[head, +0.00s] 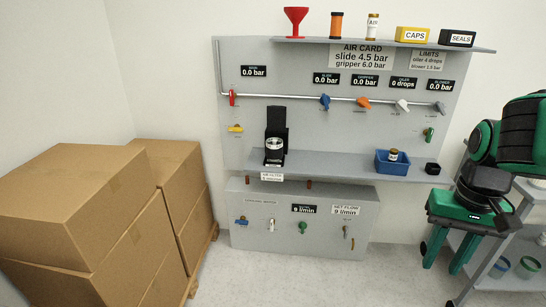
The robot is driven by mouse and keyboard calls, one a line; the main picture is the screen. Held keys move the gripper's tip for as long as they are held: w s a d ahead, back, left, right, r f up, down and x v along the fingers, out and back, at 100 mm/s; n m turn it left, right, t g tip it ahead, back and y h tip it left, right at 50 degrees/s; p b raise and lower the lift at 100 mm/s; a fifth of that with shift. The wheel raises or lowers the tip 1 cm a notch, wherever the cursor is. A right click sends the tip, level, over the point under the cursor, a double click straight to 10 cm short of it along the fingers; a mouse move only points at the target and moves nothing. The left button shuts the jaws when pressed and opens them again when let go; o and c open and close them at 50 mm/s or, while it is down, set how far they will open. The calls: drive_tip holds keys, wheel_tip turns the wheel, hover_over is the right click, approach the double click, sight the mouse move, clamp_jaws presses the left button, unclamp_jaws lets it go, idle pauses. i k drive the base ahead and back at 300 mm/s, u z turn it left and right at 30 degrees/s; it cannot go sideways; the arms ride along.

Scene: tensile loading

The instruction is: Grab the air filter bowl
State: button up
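The air filter unit (277,122) is a black housing at the left of the grey panel's shelf, above a label reading AIR FILTER. A clear, pale-ringed part that looks like the air filter bowl (274,144) sits in front of its lower half, above a dark base. Whether the bowl is seated or loose, I cannot tell. My gripper (440,266) is at the right, green with a dark wrist, fingers pointing down. Its two fingers are apart with nothing between them. It is well to the right of the filter and apart from it.
A blue bin (393,168) holding a small jar and a black block (432,168) stand at the shelf's right. Coloured valves line the pipe (300,98). Cardboard boxes (75,215) fill the left. A grey cart (500,275) is at right. The middle floor is clear.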

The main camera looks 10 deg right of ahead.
sight(274, 152)
drive_tip(key=u, duration=0.05)
drive_tip(key=i, duration=1.5)
drive_tip(key=z, duration=0.1)
